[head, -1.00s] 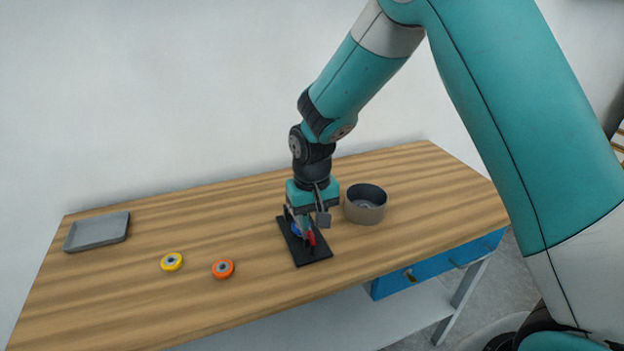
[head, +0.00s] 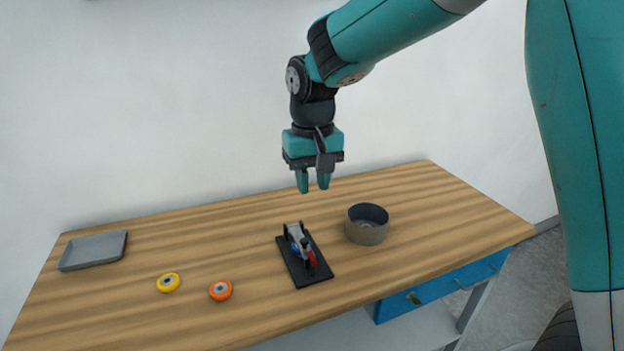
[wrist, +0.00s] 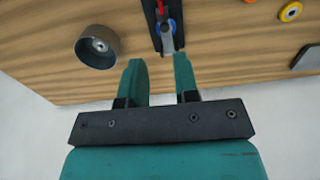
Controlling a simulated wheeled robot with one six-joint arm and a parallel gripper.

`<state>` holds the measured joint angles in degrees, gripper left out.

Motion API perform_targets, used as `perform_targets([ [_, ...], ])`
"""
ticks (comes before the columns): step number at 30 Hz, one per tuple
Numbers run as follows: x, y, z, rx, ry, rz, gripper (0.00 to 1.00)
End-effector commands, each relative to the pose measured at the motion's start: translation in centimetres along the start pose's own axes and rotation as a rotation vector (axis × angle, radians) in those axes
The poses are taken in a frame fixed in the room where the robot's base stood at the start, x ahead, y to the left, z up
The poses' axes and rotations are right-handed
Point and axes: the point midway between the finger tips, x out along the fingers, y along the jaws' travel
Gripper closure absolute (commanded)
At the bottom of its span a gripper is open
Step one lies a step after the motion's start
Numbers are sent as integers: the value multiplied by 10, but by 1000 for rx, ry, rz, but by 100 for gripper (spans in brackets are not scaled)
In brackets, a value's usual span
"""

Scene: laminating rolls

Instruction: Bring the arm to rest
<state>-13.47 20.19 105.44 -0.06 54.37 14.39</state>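My gripper (head: 313,184) hangs above the table, higher than the black stand, with its two teal fingers apart and nothing between them. In the wrist view the gripper (wrist: 160,78) is also open and empty. The black stand (head: 305,271) lies on the table below it, with blue and red parts and a grey piece on it. The stand (wrist: 152,20) shows at the top of the wrist view, beyond the fingertips.
A round grey-brown bowl (head: 367,225) stands right of the stand. An orange roll (head: 221,290) and a yellow roll (head: 168,282) lie to the left. A grey tray (head: 93,250) sits at the far left of the wooden table (head: 215,235). A wall is behind.

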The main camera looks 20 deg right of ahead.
Motion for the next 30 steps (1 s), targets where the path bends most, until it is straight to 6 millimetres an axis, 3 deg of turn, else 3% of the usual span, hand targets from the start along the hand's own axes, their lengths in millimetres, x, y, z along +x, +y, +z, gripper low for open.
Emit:
perform_targets([
  [8, -5, -2, 10, -30, 7, -14, 71],
  [11, -16, -8, 42, -120, 20, -58, 71],
  [18, -34, -30, 169, -446, 75, -236, 71],
  [21, -33, -36, 211, -543, 94, -297, 71],
  [25, -31, -41, 242, -613, 108, -344, 71],
  [30, -30, -42, 246, -624, 111, -352, 71],
])
